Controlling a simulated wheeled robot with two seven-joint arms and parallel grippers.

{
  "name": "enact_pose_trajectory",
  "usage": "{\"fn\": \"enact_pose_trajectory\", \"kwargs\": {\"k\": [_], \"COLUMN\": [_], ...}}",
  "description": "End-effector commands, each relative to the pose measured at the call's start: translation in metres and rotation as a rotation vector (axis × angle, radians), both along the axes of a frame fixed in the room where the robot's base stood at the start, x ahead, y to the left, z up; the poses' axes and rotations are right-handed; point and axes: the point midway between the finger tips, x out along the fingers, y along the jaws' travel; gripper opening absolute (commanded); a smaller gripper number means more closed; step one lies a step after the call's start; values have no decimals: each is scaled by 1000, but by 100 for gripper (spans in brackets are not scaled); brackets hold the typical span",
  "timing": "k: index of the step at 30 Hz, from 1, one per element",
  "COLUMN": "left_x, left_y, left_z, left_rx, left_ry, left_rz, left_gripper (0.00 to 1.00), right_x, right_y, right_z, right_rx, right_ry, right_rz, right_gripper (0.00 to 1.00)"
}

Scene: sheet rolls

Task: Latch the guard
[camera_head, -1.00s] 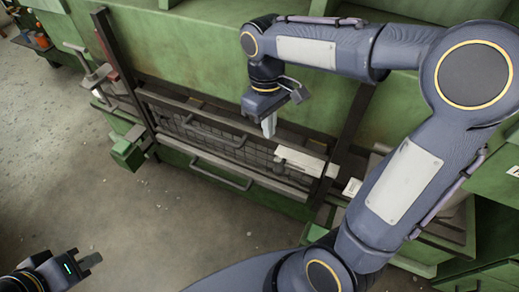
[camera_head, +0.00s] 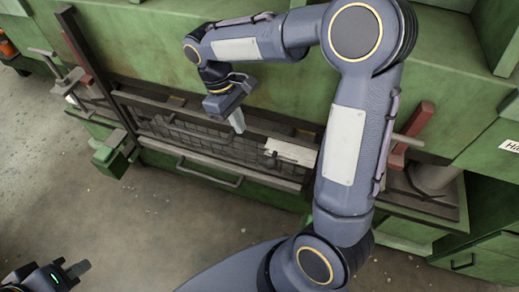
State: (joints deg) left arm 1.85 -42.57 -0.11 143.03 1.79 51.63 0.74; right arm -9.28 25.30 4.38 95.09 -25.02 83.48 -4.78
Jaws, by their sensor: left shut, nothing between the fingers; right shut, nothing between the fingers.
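The guard is a dark wire-mesh panel (camera_head: 200,138) in a frame, low along the front of the green machine. A bar handle (camera_head: 208,172) runs below the mesh. A pale flat plate (camera_head: 291,152) sits at the guard's right end; I cannot tell whether it is the latch. My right gripper (camera_head: 238,121) is shut and empty, pointing down in front of or above the mesh, left of the plate. I cannot tell whether it touches anything. My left gripper (camera_head: 83,266) is shut and empty at the lower left, over the floor, apart from the machine.
A green block (camera_head: 108,157) juts out at the guard's left end, beside a dark upright post (camera_head: 88,55). A red post (camera_head: 412,133) and a grey cylinder (camera_head: 436,177) stand at the right. The concrete floor (camera_head: 150,215) in front is clear. My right arm hides the guard's far right end.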

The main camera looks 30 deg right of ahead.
Motion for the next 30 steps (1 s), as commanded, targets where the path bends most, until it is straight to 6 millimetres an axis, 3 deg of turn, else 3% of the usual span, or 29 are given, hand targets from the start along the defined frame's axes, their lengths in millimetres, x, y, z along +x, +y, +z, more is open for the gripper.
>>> {"fn": "enact_pose_trajectory", "kwargs": {"k": [10,18,30], "left_x": [0,0,0], "left_y": [0,0,0], "left_z": [-12,-11,-11], "left_rx": [0,0,0], "left_ry": [0,0,0], "left_rz": [0,0,0], "left_gripper": [0,0,0], "right_x": [-20,-49,-53], "right_y": [-11,-28,-30], "right_z": [-73,-76,-77], "right_rx": [-1,0,1], "right_ry": [5,0,0], "right_rz": [-1,-1,-1], "right_gripper": [0,0,0]}}
